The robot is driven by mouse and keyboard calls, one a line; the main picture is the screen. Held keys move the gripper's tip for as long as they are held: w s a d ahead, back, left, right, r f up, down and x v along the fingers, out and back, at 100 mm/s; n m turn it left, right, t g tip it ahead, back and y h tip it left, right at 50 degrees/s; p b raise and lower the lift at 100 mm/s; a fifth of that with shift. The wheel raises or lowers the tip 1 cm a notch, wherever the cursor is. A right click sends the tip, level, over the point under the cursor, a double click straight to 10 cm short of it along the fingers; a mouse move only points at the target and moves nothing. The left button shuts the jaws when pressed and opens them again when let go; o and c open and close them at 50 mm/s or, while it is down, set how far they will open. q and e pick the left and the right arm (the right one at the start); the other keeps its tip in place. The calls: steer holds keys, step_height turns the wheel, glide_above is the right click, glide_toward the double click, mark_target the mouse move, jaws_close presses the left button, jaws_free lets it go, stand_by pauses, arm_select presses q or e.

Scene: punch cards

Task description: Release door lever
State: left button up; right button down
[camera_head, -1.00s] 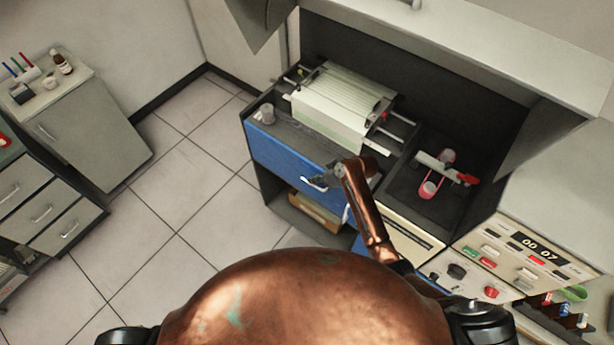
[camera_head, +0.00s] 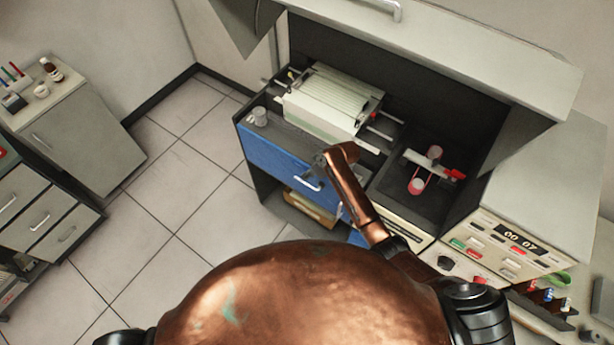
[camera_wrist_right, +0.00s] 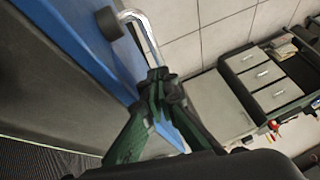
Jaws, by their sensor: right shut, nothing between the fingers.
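The blue front panel (camera_head: 275,160) of the dark machine cabinet carries a silver bar handle (camera_head: 308,184), the only lever-like part I can make out on it. My right gripper (camera_head: 319,164) is just above the handle in the head view. In the right wrist view, the closed fingertips (camera_wrist_right: 160,80) are at the lower end of the curved handle (camera_wrist_right: 142,28), with nothing between them. I cannot tell whether they touch it. The blue panel (camera_wrist_right: 90,45) runs along the left there. My left gripper is out of view.
A cream ribbed machine unit (camera_head: 335,100) and a small clear cup (camera_head: 260,116) sit on top of the cabinet. A control panel (camera_head: 510,240) is at the right. A grey drawer cabinet (camera_head: 35,215) stands at the left. The tiled floor between is clear.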

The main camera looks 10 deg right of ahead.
arm_select(q)
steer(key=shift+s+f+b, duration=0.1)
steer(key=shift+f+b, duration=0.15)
steer(key=shift+b, duration=0.5)
arm_select(e)
steer(key=v, duration=1.1)
steer(key=shift+w, duration=0.15)
steer(key=shift+a+r, duration=0.1)
